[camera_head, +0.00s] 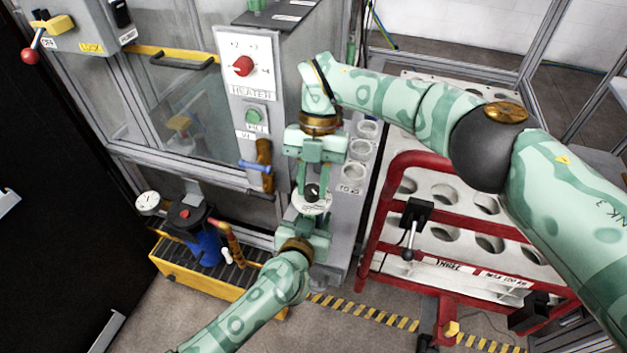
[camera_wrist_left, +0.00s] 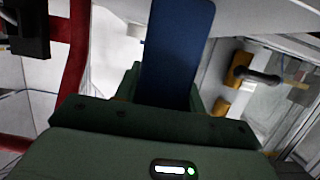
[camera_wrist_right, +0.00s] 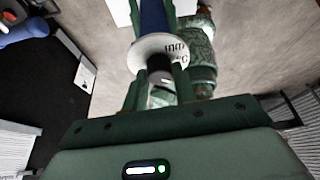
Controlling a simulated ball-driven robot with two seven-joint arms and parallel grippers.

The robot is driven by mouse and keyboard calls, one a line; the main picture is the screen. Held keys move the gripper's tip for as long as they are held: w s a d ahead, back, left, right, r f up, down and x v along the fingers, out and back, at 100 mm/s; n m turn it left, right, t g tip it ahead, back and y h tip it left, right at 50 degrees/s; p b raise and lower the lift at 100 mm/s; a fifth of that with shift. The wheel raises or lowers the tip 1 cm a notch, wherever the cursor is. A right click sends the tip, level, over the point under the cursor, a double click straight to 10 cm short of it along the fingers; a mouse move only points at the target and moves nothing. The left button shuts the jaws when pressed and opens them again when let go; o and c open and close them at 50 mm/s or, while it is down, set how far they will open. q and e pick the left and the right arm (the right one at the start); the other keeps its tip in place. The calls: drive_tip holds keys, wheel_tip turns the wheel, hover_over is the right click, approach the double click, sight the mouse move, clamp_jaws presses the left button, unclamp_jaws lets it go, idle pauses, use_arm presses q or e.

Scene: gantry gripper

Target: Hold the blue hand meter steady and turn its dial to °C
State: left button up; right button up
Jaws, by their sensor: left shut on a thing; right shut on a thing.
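The blue hand meter (camera_wrist_left: 178,45) stands between the fingers of my left gripper (camera_wrist_left: 165,88), which is shut on its body. In the head view my left gripper (camera_head: 312,225) comes up from below, and the meter's white dial face (camera_head: 313,206) shows above it. My right gripper (camera_head: 312,185) reaches down from above and is shut on the black dial knob (camera_head: 312,192). In the right wrist view the fingers of my right gripper (camera_wrist_right: 160,80) flank the dark knob (camera_wrist_right: 158,64). The white face (camera_wrist_right: 150,46) carries printed marks, including "°C" at its right side. The knob's pointer direction is unclear.
A grey cabinet with a heater panel (camera_head: 248,85) stands behind and left of the grippers. A yellow tray (camera_head: 205,285) with a blue pump (camera_head: 210,245) sits lower left. A red-framed rack (camera_head: 380,215) with round holes stands close on the right. Striped floor tape (camera_head: 370,312) runs in front.

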sight(311, 186)
drive_tip(key=n+h, duration=0.1)
drive_tip(key=n, duration=0.3)
drive_tip(key=shift+a+h, duration=0.1)
drive_tip(key=shift+h, duration=0.3)
drive_tip(key=shift+n+h, duration=0.5)
drive_tip(key=shift+n, duration=1.3)
drive_tip(key=o, duration=1)
drive_tip(key=shift+r, duration=0.1)
wheel_tip(311, 186, up, 10)
drive_tip(key=shift+f, duration=0.1)
